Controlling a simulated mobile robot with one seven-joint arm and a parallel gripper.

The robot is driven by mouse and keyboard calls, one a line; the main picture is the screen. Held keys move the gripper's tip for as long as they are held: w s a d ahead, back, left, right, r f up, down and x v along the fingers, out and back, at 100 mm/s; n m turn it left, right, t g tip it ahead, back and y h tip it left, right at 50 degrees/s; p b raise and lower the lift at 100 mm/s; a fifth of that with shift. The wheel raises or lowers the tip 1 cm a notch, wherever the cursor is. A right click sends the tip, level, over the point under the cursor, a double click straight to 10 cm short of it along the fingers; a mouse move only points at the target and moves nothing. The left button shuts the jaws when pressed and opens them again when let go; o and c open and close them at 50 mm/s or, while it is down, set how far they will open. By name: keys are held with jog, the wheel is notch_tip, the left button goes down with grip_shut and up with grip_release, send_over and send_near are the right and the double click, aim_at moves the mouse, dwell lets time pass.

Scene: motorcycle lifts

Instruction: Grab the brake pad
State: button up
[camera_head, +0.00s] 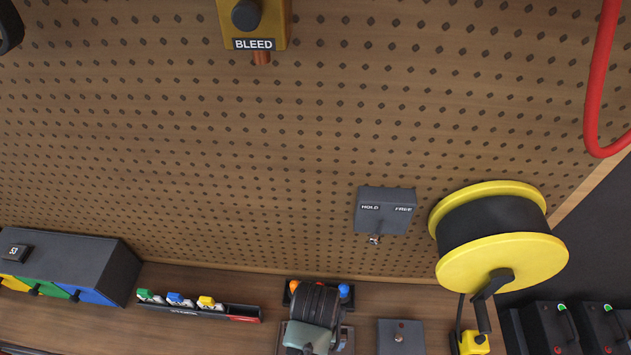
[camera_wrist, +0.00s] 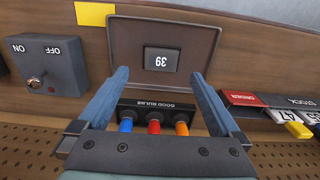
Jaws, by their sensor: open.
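My gripper (camera_wrist: 158,76) is open, its two blue-grey fingers spread in the wrist view. Nothing is held between them. Beyond the fingertips, a small dark block with a white number label (camera_wrist: 161,60) sits on a brown rimmed tray (camera_wrist: 190,32). It may be the brake pad, but no name shows on it. The fingers appear apart from it. In the head view my own wrist covers most of the tray area, so the block is hidden there.
A bulb rack (camera_wrist: 154,106) with orange, red and blue bulbs stands near my fingers. A grey switch box (camera_wrist: 46,68) is left, a labelled stock rack (camera_wrist: 270,104) right. In the head view, a yellow reel (camera_head: 500,262) stands right and a dark drawer unit (camera_head: 75,258) left.

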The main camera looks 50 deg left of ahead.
jog(key=shift+s+f+p, duration=0.1)
jog(key=shift+f+p, duration=0.5)
jog(key=shift+f, duration=2.2)
jog(key=shift+c, duration=0.2)
jog(key=c, duration=1.3)
jog(key=shift+r, duration=0.1)
